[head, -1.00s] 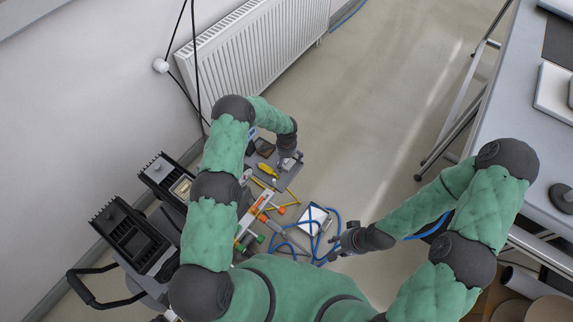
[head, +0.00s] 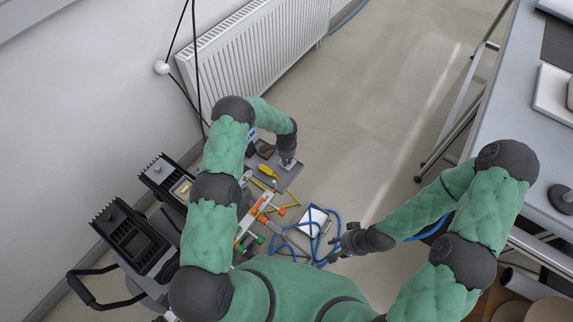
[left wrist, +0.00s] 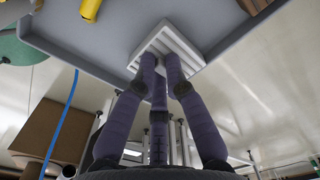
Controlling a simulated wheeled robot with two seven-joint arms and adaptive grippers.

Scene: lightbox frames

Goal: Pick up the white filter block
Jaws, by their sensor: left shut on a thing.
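The white filter block (left wrist: 172,44) is a ridged white block at the edge of a grey tray (left wrist: 45,40) in the left wrist view. My left gripper (left wrist: 163,68) has its dark fingers closed against the block, and the fingertips cover part of it. In the head view my left gripper (head: 286,163) is over the far right part of the tray, and the block is mostly hidden there. I cannot tell whether the block touches the tray. My right gripper (head: 337,247) is low near blue cable, away from the block; its finger opening is unclear.
A yellow-handled tool (head: 267,171) lies on the tray near my left gripper. Blue cable (head: 279,232) and a white-topped box (head: 313,220) are nearer me. A radiator (head: 250,55) lines the wall; a table (head: 500,130) stands right.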

